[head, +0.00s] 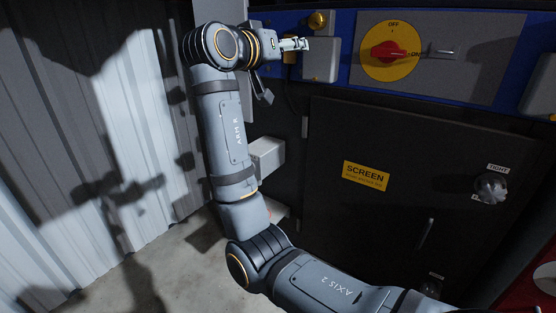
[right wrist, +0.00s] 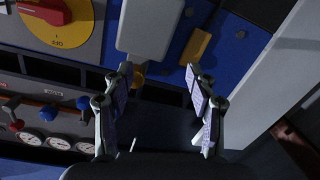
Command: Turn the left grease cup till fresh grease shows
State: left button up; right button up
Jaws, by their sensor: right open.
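A brass grease cup (head: 317,20) sticks out of the blue panel above a grey box, at the top of the head view. In the right wrist view the cup (right wrist: 137,79) shows partly, just inside the finger on the picture's left. My right gripper (head: 294,44) is close below and left of the cup in the head view. In the right wrist view its two fingers (right wrist: 160,83) are spread apart with nothing held between them. I cannot tell whether a finger touches the cup. No grease can be made out on it. My left gripper is not in view.
A grey box (head: 320,60) and a yellow block (right wrist: 196,47) are beside the gripper. A red rotary switch (head: 389,52) on a yellow disc is to the right. Gauges (right wrist: 57,142) and levers show in the wrist view. A corrugated wall (head: 130,150) stands left.

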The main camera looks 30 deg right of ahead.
notch_tip(320, 180, down, 30)
jog(key=w+n+t+y, duration=0.1)
jog(key=n+y, duration=0.4)
jog(key=shift+w+a+y, duration=0.2)
jog(key=shift+w+y, duration=0.2)
